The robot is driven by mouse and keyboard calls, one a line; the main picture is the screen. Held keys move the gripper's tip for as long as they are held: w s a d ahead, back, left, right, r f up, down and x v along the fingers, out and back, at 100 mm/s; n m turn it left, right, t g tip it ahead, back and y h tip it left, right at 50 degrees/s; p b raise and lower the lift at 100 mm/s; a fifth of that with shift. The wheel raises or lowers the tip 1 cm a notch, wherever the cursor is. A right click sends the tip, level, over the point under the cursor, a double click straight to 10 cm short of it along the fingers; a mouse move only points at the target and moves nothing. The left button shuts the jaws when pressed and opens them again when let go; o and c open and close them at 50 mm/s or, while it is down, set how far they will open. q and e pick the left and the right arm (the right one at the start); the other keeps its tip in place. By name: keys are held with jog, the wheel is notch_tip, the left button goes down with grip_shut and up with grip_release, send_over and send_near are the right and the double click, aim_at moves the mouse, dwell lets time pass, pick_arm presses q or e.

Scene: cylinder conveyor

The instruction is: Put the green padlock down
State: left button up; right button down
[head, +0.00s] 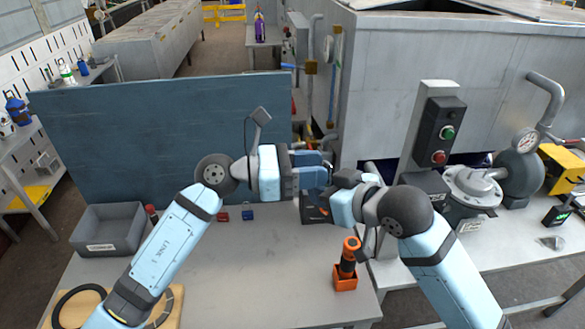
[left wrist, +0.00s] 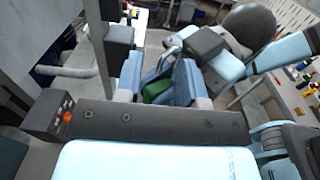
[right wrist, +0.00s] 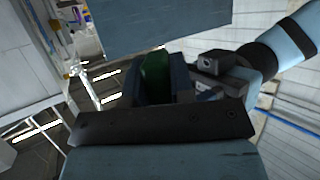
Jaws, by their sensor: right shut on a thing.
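The green padlock shows as a green body between the fingers in the left wrist view (left wrist: 157,89) and in the right wrist view (right wrist: 155,73). In the head view it is hidden where my grippers meet above the table (head: 240,275). My right gripper (head: 338,186) is shut on the padlock. My left gripper (head: 322,170) is open, with its fingers on either side of the padlock; whether they touch it I cannot tell.
A red padlock (head: 222,216) and a blue padlock (head: 248,211) lie at the table's back. A grey bin (head: 107,230) stands left, a dark box (head: 312,209) below the grippers. An orange holder with a tool (head: 346,277) stands front right. The table's middle is clear.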

pick_arm(q)
jog(key=shift+d, duration=0.25)
grip_shut()
pick_arm(e)
jog(key=c, duration=0.9)
grip_release()
jog(key=shift+o, duration=0.2)
